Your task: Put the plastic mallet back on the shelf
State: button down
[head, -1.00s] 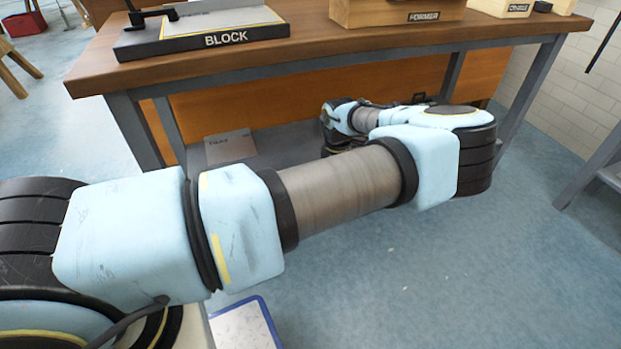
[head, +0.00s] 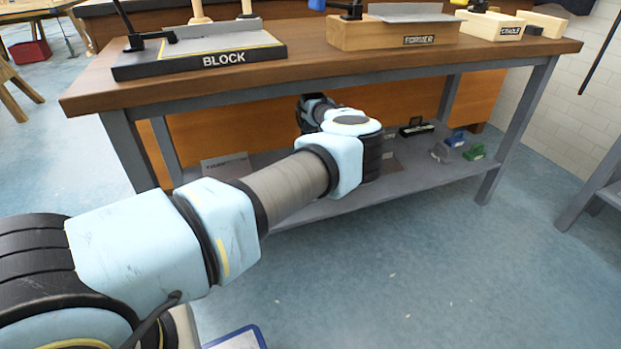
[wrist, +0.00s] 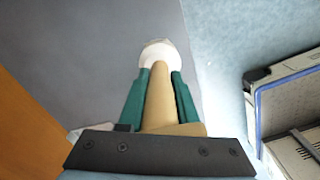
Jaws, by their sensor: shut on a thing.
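In the wrist view my gripper (wrist: 160,78) has its two green fingers shut on the plastic mallet (wrist: 158,98). The mallet has a tan shaft and a whitish rounded end that shows past the fingertips. The grey lower shelf (head: 420,182) of the workbench shows in the head view. A grey surface (wrist: 95,45), which looks like that shelf, lies below the mallet in the wrist view; I cannot tell whether they touch. In the head view my arm reaches toward the shelf under the tabletop, and its links hide the gripper and mallet.
The wooden workbench top (head: 300,52) overhangs the shelf and carries a BLOCK fixture (head: 200,58) and a FORMER block (head: 390,33). Small blue and green items (head: 458,146) sit on the shelf's right. Bench legs (head: 515,130) stand at the ends.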

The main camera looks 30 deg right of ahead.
jog(key=shift+w+f, duration=0.85)
jog(key=shift+f, duration=0.7)
jog(key=shift+f, duration=0.35)
jog(key=c, duration=0.6)
grip_release()
jog(key=shift+f, duration=0.1)
jog(key=shift+b, duration=0.65)
notch_tip(320, 180, up, 8)
jog(key=shift+a+p, duration=0.15)
jog(key=shift+p, duration=0.85)
